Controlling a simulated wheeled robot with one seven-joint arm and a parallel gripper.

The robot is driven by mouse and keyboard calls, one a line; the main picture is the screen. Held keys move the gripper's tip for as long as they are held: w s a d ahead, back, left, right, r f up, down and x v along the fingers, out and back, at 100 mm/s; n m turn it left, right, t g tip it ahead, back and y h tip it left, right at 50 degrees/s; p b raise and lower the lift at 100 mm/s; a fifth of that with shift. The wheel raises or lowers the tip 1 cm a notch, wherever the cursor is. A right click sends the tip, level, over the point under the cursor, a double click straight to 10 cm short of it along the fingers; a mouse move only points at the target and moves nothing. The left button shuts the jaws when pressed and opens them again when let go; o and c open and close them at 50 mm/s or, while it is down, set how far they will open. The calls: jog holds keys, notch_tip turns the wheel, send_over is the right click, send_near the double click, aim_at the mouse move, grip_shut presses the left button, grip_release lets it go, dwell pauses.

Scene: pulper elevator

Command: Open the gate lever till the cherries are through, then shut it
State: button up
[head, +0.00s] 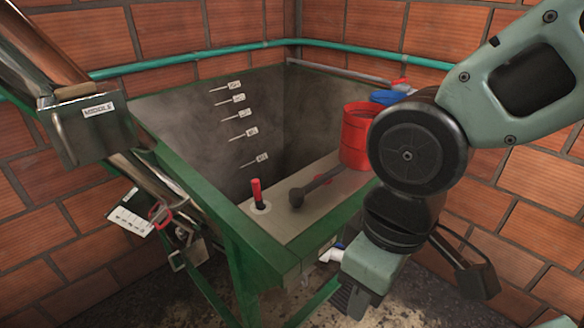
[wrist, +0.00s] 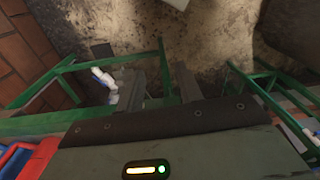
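A lever with a red grip (head: 257,191) stands roughly upright in a white collar on the flat top plate of a green-framed tank (head: 215,190). I cannot tell for sure that it is the gate lever. A dark, round-ended handle (head: 312,187) lies low over the same plate. No cherries can be made out; the tank's visible inside is grey and hazy, and its bottom is hidden. My gripper (wrist: 160,78) is open and empty in the wrist view, pointing down past the green frame toward the floor. In the head view it is low at the right, away from the red-gripped lever.
A red bucket (head: 356,138) and a blue container (head: 386,97) stand at the tank's right. A metal box marked MIDDLE (head: 88,125) hangs on the left chute. A white pipe (head: 333,254) sticks out below the plate. Brick walls (head: 165,30) with a green pipe close in behind.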

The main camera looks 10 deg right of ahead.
jog(key=shift+o, duration=0.2)
dwell(0.3)
notch_tip(320, 180, up, 15)
jog(key=m+t+p, duration=0.2)
jog(key=m+p, duration=0.3)
jog(key=m, duration=1.4)
send_over(334, 170)
jog(key=s+d, duration=0.2)
jog(key=s, duration=0.1)
jog(key=shift+y, duration=0.3)
jog(key=p+x, duration=0.1)
jog(key=x, duration=1.6)
jog(key=shift+s, duration=0.1)
grip_shut()
